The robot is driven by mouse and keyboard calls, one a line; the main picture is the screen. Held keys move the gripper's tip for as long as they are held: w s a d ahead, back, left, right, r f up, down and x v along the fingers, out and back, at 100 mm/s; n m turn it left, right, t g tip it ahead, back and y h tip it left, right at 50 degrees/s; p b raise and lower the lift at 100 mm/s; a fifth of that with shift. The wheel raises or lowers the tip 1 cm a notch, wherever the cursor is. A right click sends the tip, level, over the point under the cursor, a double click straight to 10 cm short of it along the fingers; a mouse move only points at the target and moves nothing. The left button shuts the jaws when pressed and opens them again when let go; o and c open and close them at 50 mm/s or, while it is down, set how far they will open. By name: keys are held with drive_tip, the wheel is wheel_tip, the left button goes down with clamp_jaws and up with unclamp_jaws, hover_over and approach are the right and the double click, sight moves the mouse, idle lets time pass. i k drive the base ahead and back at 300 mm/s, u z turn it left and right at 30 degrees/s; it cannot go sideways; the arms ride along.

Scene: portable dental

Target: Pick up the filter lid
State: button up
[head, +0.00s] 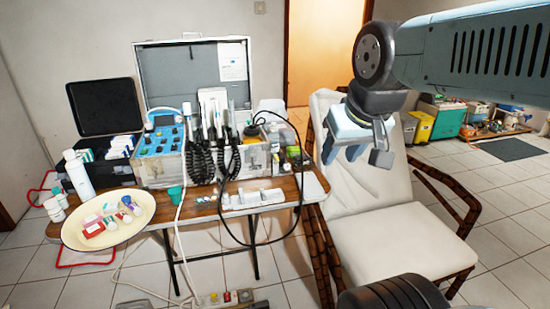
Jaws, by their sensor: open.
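I cannot make out the filter lid for certain at this size. A portable dental unit (160,172) in an open metal case stands on the folding table (290,188). A small dark round part (251,130) sits at the unit's right end; I cannot tell if it is the lid. My gripper (357,154) is open and empty, pointing down. In the picture it lies right of the unit and in front of the chair's backrest. It touches nothing that I can see.
A cream oval tray (140,207) with small boxes and bottles is at the table's left end. Black hoses (296,165) loop from the unit over the front edge. A white cushioned chair (400,235) stands right of the table.

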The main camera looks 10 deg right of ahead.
sight(282, 157)
drive_tip(key=z, duration=0.2)
drive_tip(key=i, duration=0.15)
drive_tip(key=z, duration=2.75)
drive_tip(key=k, duration=0.15)
drive_tip(key=u, duration=0.75)
drive_tip(key=k, duration=0.8)
drive_tip(key=u, duration=0.8)
drive_tip(key=k, duration=0.35)
drive_tip(key=u, duration=1.1)
drive_tip(key=i, duration=1.45)
drive_tip(key=z, duration=0.45)
